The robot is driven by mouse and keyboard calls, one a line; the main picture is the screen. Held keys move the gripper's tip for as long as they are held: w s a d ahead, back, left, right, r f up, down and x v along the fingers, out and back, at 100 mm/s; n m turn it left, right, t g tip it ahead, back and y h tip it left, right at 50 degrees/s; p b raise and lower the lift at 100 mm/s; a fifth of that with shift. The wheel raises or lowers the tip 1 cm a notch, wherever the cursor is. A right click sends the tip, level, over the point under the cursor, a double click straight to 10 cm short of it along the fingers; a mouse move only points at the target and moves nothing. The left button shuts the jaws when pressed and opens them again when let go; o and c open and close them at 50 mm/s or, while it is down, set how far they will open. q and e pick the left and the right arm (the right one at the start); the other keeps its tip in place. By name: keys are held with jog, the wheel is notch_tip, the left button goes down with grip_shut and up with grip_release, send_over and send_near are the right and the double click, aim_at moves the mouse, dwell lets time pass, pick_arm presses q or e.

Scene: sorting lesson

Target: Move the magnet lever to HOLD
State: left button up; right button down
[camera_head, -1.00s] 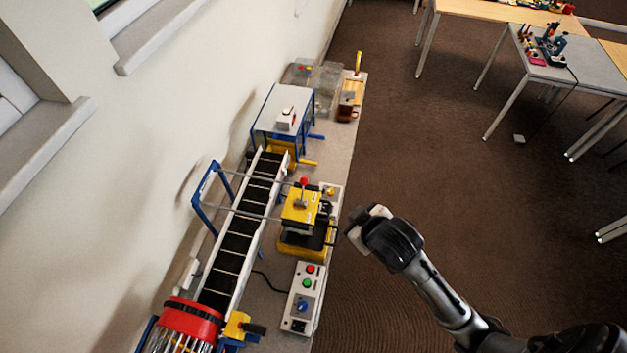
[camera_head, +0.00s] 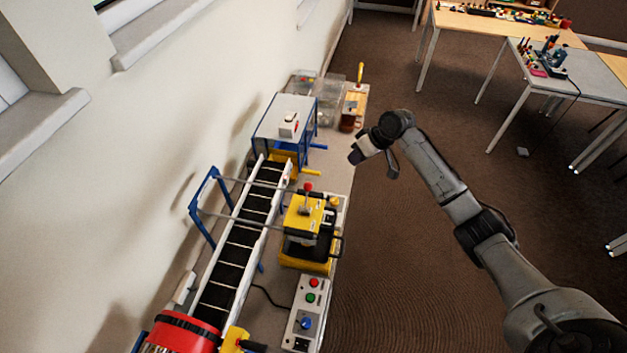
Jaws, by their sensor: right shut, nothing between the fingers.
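A lever with a red knob (camera_head: 308,187) stands upright on the top of a yellow unit (camera_head: 301,220) beside the conveyor. It looks like the magnet lever, but its HOLD label is too small to read. My right gripper (camera_head: 357,157) is shut and empty over the bench's right edge, up and to the right of the red knob. It is apart from the lever, with nothing touching its fingertips. My left gripper is not in view.
A dark conveyor (camera_head: 242,240) runs along the wall to a grey-topped blue frame (camera_head: 287,118). A control box (camera_head: 306,312) with red, green and blue knobs sits nearer. A brown cup (camera_head: 348,123) stands close to my gripper.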

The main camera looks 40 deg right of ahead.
jog(key=shift+w+a+r+y, duration=0.15)
jog(key=shift+a+r+y, duration=0.1)
jog(key=shift+a+y, duration=0.4)
jog(key=x, duration=0.3)
jog(key=a+p+x, duration=0.1)
jog(key=x, duration=0.3)
jog(key=a+r+p+x, duration=0.1)
jog(key=x, duration=0.2)
jog(key=shift+w+a+f, duration=0.15)
jog(key=shift+w+f, duration=0.05)
jog(key=shift+f, duration=0.05)
jog(key=shift+a+p, duration=0.55)
jog(key=shift+a, duration=0.35)
